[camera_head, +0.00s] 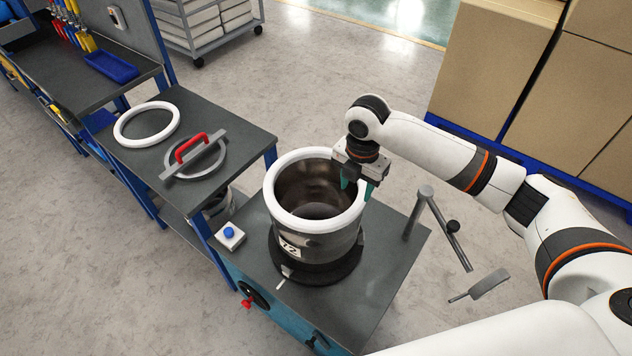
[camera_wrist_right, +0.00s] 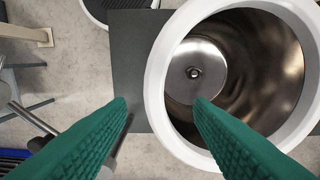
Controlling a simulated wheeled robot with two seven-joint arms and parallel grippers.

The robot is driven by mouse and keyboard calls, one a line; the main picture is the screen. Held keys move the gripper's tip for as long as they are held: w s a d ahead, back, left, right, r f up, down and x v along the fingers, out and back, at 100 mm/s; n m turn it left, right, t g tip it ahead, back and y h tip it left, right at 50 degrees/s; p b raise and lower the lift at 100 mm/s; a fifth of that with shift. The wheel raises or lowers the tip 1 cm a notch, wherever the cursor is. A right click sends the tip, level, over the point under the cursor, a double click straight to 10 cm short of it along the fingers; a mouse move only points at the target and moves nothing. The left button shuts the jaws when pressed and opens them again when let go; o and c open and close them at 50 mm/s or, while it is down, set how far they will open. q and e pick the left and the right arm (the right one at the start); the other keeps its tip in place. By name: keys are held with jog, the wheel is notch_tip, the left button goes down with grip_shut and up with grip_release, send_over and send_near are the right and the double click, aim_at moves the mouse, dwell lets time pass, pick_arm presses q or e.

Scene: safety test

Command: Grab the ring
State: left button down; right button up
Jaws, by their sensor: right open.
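A white ring (camera_head: 313,223) sits around the top rim of a steel pot (camera_head: 322,248) on the grey-topped stand. It also shows in the right wrist view (camera_wrist_right: 157,85), where the pot's shiny inside is visible. My right gripper (camera_head: 357,191) is open at the ring's right side, pointing down. One green finger is over the pot's opening and the other is outside the rim, so the ring's band lies between them (camera_wrist_right: 161,101). I cannot tell whether either finger touches it. A second white ring (camera_head: 119,130) lies flat on the left bench. My left gripper is not in view.
A lid with a red handle (camera_head: 190,147) lies on the left bench (camera_head: 240,138). Cardboard boxes (camera_head: 490,65) stand at the back right.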

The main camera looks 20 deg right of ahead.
aim_at(354, 204)
notch_tip(354, 204, down, 4)
jog(key=shift+w+d+r+p, duration=0.1)
jog(key=shift+d+r+p, duration=0.05)
jog(key=shift+p, duration=0.65)
notch_tip(354, 204, down, 2)
jog(key=shift+f, duration=0.3)
grip_shut()
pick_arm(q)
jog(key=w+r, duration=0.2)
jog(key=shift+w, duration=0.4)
pick_arm(e)
jog(key=shift+r, duration=0.1)
